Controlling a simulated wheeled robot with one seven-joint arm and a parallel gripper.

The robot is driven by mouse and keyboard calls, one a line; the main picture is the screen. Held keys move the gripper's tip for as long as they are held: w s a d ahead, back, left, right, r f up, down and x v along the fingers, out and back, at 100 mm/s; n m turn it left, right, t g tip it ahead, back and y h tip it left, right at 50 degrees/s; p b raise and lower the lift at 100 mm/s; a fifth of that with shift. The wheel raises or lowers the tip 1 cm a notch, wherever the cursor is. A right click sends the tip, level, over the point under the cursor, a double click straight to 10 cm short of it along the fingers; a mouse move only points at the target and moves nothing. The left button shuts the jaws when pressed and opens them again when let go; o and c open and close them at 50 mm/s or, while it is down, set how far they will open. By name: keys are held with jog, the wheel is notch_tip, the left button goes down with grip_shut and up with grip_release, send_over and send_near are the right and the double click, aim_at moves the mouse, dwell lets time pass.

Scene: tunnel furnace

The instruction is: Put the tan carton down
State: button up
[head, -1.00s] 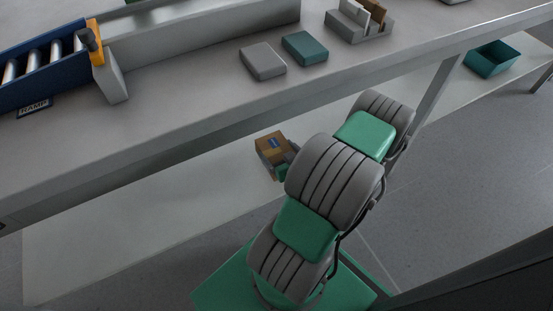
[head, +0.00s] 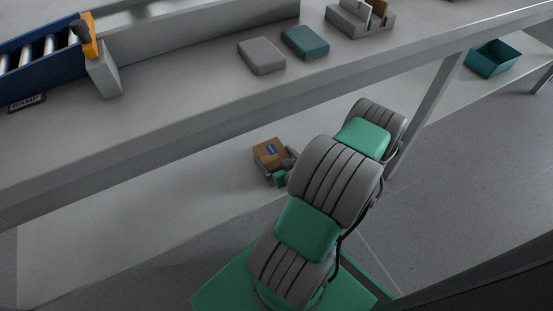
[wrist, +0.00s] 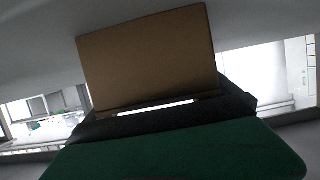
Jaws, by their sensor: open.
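The tan carton (head: 268,152), with a small blue label on it, is under the bench in the head view, at the lower shelf. In the wrist view the carton (wrist: 150,60) fills the upper middle as a flat brown face, just beyond the gripper. My gripper (head: 284,166) is at the carton's near right side, partly hidden by my arm. Its jaws are open; the fingers are hard to make out in both views. I cannot tell whether they touch the carton. The carton's underside is hidden.
The bench top (head: 190,105) runs above the carton, with a grey block (head: 262,56) and a teal block (head: 306,42) on it. The pale lower shelf (head: 130,230) is bare to the left. A bench leg (head: 428,110) stands right of my arm. A teal bin (head: 491,58) sits farther right.

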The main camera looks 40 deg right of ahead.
jog(key=shift+s+r, duration=0.2)
jog(key=shift+r, duration=0.05)
jog(key=p+v, duration=0.4)
jog(key=v, duration=0.7)
jog(key=shift+s+a, duration=0.2)
jog(key=shift+s, duration=0.1)
